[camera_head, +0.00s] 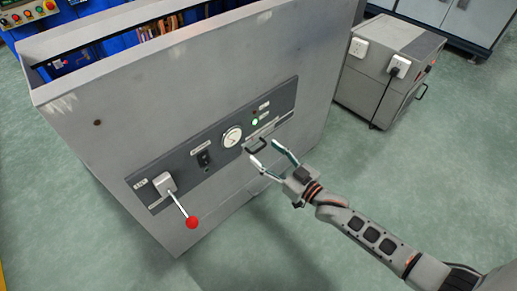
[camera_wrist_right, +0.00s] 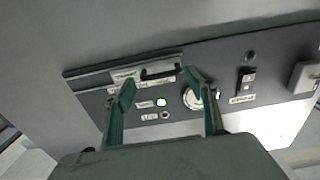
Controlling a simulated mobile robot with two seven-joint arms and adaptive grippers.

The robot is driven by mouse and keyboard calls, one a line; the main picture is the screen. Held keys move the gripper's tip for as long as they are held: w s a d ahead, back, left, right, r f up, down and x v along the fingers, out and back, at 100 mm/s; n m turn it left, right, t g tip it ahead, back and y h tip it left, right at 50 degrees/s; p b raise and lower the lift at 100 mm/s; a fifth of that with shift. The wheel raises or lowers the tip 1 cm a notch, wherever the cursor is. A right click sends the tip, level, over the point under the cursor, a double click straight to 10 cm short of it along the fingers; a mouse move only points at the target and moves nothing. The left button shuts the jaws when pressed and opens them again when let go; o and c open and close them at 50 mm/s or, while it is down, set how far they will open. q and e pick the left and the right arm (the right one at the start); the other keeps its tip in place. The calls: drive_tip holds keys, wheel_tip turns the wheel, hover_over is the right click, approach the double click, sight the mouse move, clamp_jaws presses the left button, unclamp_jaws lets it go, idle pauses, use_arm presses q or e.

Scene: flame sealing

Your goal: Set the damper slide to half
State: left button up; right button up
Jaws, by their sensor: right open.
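The damper slide (camera_head: 257,146) has a dark bar handle. It sits at the right part of the dark control panel on the grey cabinet, below a pale strip. In the right wrist view its handle (camera_wrist_right: 160,74) lies near one end of the strip, between the fingertips in the picture. My right gripper (camera_head: 264,152) is open and empty in front of the handle. Its two fingers also show in the right wrist view (camera_wrist_right: 159,80). I cannot tell whether they touch the handle. My left gripper is not in view.
The panel (camera_head: 220,160) also carries a round gauge (camera_head: 232,136), a lit green lamp (camera_head: 254,122), a black switch (camera_head: 203,157) and a lever with a red knob (camera_head: 192,222). A grey box with sockets (camera_head: 375,85) stands at the right.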

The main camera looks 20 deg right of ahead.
sight(260, 148)
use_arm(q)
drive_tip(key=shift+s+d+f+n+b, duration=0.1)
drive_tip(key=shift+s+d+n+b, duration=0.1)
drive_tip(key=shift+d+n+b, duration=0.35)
use_arm(e)
drive_tip(key=shift+x, duration=1.8)
